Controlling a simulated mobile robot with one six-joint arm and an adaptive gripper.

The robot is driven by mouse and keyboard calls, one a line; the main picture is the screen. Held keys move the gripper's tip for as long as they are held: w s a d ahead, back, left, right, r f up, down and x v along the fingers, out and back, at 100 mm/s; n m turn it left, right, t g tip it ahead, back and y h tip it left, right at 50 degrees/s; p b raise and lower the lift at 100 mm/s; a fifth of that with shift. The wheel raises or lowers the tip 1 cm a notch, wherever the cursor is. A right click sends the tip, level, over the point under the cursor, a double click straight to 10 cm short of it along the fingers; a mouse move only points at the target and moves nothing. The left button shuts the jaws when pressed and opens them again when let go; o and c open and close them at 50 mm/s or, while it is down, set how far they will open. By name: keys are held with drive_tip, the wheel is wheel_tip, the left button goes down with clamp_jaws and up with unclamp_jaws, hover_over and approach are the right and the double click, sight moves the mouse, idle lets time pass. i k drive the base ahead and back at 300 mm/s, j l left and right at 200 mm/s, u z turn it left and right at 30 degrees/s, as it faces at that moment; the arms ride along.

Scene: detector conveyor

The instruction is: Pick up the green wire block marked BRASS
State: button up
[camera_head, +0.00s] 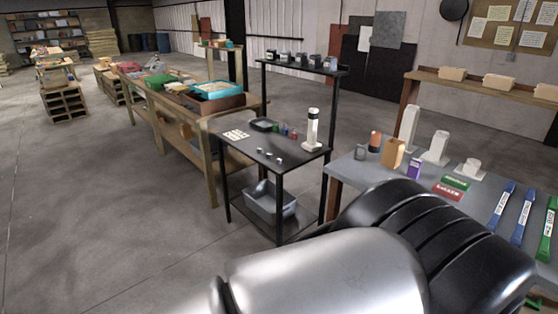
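A flat green block (456,183) with pale lettering too small to read lies on the grey table (385,188) at the right. A flat red block (448,192) with pale lettering lies right beside it. A small green item (276,127) stands on the black stand in the middle, beside small blue and red ones. I cannot tell which green thing is marked BRASS. My arm fills the bottom middle and right and hides part of the grey table. My gripper's fingers are not in view.
The grey table also holds white stands (437,148), a tan block (392,154), a purple box (414,168) and blue and green strips (501,205). The black stand (250,148) has a grey bin (270,200) below. Open floor (100,220) lies at the left.

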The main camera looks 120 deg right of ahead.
sight(464, 186)
drive_tip(key=k+z, duration=0.1)
drive_tip(key=z, duration=2.2)
drive_tip(key=l+z, duration=0.15)
drive_tip(key=z, duration=0.3)
drive_tip(key=l+z, duration=0.2)
drive_tip(key=z, duration=0.25)
drive_tip(key=l+z, duration=0.15)
drive_tip(key=z, duration=0.3)
drive_tip(key=l+z, duration=0.15)
drive_tip(key=z, duration=0.3)
drive_tip(key=i+l+z, duration=0.15)
drive_tip(key=z, duration=0.3)
drive_tip(key=i+l+z, duration=0.4)
drive_tip(key=i+l, duration=0.25)
drive_tip(key=i, duration=0.05)
